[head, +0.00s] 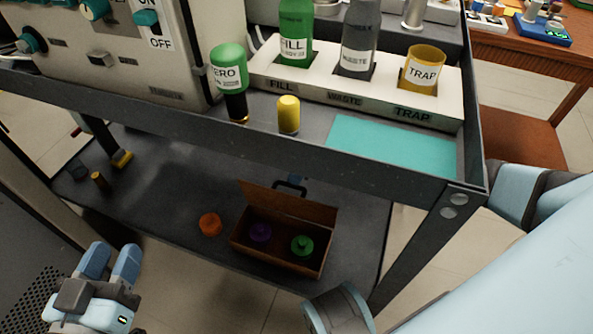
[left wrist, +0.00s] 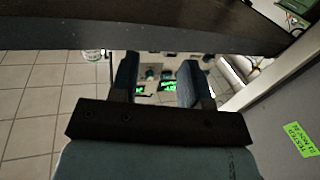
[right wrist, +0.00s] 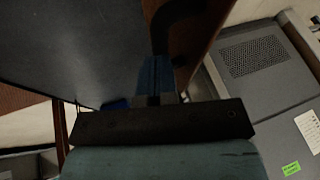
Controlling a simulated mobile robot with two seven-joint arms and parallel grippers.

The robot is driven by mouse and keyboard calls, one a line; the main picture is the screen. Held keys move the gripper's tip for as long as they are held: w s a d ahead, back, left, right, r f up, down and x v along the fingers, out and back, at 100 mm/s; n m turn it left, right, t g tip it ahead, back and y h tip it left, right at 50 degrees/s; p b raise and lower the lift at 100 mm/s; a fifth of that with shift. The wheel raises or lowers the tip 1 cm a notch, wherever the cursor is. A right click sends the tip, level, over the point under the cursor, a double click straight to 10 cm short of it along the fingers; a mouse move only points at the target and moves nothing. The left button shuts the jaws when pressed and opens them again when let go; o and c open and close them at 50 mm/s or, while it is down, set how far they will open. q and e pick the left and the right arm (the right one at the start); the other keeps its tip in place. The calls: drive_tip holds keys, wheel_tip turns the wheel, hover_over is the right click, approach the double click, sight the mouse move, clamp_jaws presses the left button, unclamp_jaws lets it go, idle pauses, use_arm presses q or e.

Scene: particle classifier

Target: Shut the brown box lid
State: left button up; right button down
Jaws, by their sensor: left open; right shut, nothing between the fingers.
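The brown box (head: 270,262) sits on the cart's lower shelf. Its lid (head: 290,202) stands open, tilted up along the back edge, with a dark handle (head: 290,187) behind it. A purple piece (head: 260,232) and a green piece (head: 302,245) lie inside. Contact with the lid is unclear. My left gripper (head: 112,250) is open and empty, in front of the cart, left of the box.
An orange piece (head: 210,223) lies on the lower shelf (head: 170,215) left of the box. The upper shelf above carries bottles, a yellow cup (head: 423,70) and a teal mat (head: 390,147). A cart leg (head: 425,240) stands right of the box.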

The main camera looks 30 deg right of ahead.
drive_tip(key=shift+s+a+r+p, duration=0.25)
drive_tip(key=shift+r+p, duration=0.05)
drive_tip(key=shift+p, duration=0.15)
drive_tip(key=shift+s+a+r+p, duration=0.1)
drive_tip(key=shift+s+a+p, duration=0.15)
drive_tip(key=shift+p, duration=0.35)
use_arm(q)
wheel_tip(320, 180, up, 10)
drive_tip(key=s+n+t+p, duration=0.2)
drive_tip(key=n+t+p, duration=0.1)
drive_tip(key=p, duration=0.5)
drive_tip(key=shift+w+a+f+g+y+p, duration=0.15)
drive_tip(key=shift+a+f+g+y+p, duration=0.2)
drive_tip(key=shift+f, duration=0.5)
drive_tip(key=shift+w+a+f+g+y+p, duration=0.15)
drive_tip(key=shift+f+g+y, duration=0.3)
drive_tip(key=shift+f, duration=0.45)
drive_tip(key=shift+w+a+f+g+y+p, duration=0.1)
drive_tip(key=shift+a+f+g+y+p, duration=0.2)
drive_tip(key=shift+f, duration=0.55)
use_arm(e)
drive_tip(key=s+a+f, duration=0.5)
drive_tip(key=s+a, duration=0.4)
drive_tip(key=a, duration=0.1)
drive_tip(key=shift+f, duration=0.15)
drive_tip(key=shift+a, duration=0.15)
